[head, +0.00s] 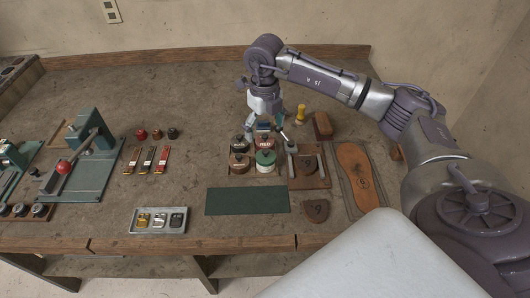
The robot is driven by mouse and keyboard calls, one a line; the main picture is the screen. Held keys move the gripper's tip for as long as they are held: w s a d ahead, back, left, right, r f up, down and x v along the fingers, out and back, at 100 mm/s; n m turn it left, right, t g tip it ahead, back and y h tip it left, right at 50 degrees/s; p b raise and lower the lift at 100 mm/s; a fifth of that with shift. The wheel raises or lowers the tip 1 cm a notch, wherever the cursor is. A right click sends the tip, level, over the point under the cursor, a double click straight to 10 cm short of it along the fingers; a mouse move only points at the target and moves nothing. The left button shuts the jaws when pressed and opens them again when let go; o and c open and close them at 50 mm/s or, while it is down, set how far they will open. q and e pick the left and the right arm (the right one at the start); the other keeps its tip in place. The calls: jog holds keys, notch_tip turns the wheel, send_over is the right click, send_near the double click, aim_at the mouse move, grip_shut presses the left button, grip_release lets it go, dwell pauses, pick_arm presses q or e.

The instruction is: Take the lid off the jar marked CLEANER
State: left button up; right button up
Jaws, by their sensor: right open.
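A cluster of small jars stands on the bench below my right gripper. It has a jar with a red front (265,143), a green-topped jar (265,159), a brown jar with a dark lid (239,163) and a dark-lidded jar behind it (239,144). The labels are too small to read, so I cannot tell which is marked CLEANER. My right gripper (265,131) points down, open, over the back of the cluster by the red-fronted jar. It partly hides what is behind. I cannot tell whether it touches a lid. My left gripper is out of view.
A dark green mat (247,201) lies in front of the jars. A wooden board with a tool (308,166) and a sole shape (357,174) lie to the right. A yellow-handled tool (301,114) stands behind. A grey tray (159,221) and green presses (88,165) are left.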

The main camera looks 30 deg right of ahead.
send_over(266, 151)
jog(key=f, duration=0.4)
jog(key=shift+a+f+p, duration=0.15)
jog(key=shift+a+p, duration=0.05)
jog(key=shift+p, duration=0.2)
jog(key=shift+f, duration=0.25)
jog(key=f+p, duration=0.2)
jog(key=f, duration=0.1)
jog(key=shift+d+f, duration=0.2)
jog(key=shift+f, duration=0.1)
jog(key=shift+w+f, duration=0.1)
jog(key=shift+f, duration=0.45)
jog(key=c, duration=1.7)
